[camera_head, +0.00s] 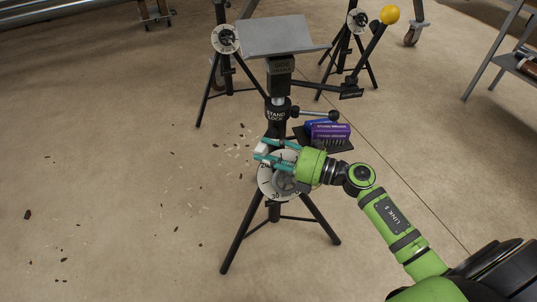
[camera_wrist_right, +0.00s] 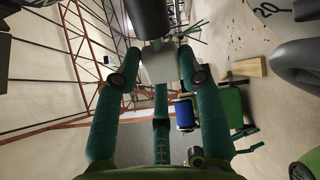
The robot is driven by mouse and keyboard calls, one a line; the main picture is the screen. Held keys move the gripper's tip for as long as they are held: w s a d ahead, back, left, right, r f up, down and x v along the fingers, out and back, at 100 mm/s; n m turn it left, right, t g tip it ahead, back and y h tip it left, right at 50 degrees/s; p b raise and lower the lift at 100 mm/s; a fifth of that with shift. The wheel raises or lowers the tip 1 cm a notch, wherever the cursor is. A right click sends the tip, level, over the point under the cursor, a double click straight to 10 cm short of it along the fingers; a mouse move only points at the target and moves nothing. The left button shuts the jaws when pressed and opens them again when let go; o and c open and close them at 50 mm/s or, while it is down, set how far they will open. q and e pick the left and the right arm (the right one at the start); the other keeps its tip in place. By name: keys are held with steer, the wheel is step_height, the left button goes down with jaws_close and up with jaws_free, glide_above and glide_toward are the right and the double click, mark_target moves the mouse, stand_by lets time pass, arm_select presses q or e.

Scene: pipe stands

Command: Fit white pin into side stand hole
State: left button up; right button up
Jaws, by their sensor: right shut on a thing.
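A black pipe stand (camera_head: 279,87) with a grey V-shaped top plate (camera_head: 284,36) stands upright in the middle of the head view. Its collar (camera_head: 276,112) reads STAND LOCK, and a round numbered dial (camera_head: 265,185) sits below. My right gripper (camera_head: 263,150) reaches in from the right, with its teal fingers level beside the stand's post just above the dial. It is shut on the white pin, a pale block (camera_wrist_right: 160,66) between the fingertips in the wrist view. A dark tube (camera_wrist_right: 148,18) is just beyond the pin. The side hole cannot be made out. My left gripper is not in view.
Purple and blue boxes (camera_head: 330,130) rest on a dark tray behind my gripper. A lever handle (camera_head: 318,115) sticks out right of the collar. Other tripod stands (camera_head: 225,40) are behind, and a yellow ball-topped arm (camera_head: 390,14) is at upper right. The left floor holds only scattered debris.

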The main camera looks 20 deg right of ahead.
steer(key=shift+w+d, duration=0.3)
steer(key=o, duration=1.2)
steer(key=shift+d, duration=0.1)
steer(key=shift+v, duration=2.45)
steer(key=shift+s, duration=0.1)
